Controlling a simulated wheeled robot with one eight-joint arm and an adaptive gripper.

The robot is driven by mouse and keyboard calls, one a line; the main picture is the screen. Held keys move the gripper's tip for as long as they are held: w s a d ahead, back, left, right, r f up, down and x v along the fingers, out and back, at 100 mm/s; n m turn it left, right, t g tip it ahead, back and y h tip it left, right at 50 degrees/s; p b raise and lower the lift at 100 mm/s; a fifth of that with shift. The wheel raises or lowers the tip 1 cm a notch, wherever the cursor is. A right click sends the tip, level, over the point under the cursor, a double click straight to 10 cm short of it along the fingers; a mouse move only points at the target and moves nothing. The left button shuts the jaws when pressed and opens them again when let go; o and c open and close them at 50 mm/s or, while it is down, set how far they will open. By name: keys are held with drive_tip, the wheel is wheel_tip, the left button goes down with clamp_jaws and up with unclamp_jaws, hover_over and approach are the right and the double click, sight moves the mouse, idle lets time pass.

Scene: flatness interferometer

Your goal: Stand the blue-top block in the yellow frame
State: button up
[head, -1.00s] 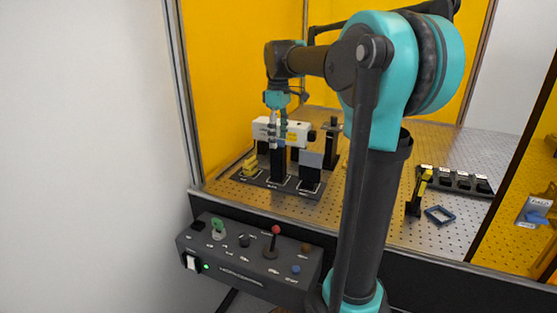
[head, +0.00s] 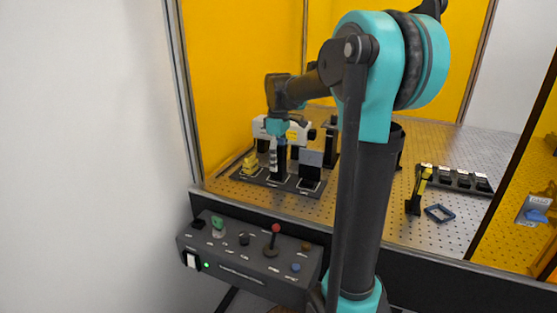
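My gripper (head: 273,171) points down at the middle of the dark tray (head: 237,176). Its narrow fingers are beside or in front of a dark upright piece (head: 281,157) in the tray's middle place. I cannot tell whether they touch it, or how far apart they are. A yellow piece (head: 249,165) sits in the tray's left place; it may be the yellow frame, but its shape is too small to tell. I cannot make out a blue top on any block, and the gripper hides part of the middle piece.
A dark holder with a grey plate (head: 311,158) stands in the tray's right place. A white instrument (head: 299,133) is behind. A blue frame (head: 440,213) lies near a yellow-topped black stand (head: 415,197). A control box (head: 242,271) stands in front. The table's middle is largely clear.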

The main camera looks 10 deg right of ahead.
sight(279, 144)
clamp_jaws()
drive_tip(key=shift+r, duration=0.15)
drive_tip(key=shift+r, duration=3)
drive_tip(key=shift+d, duration=0.1)
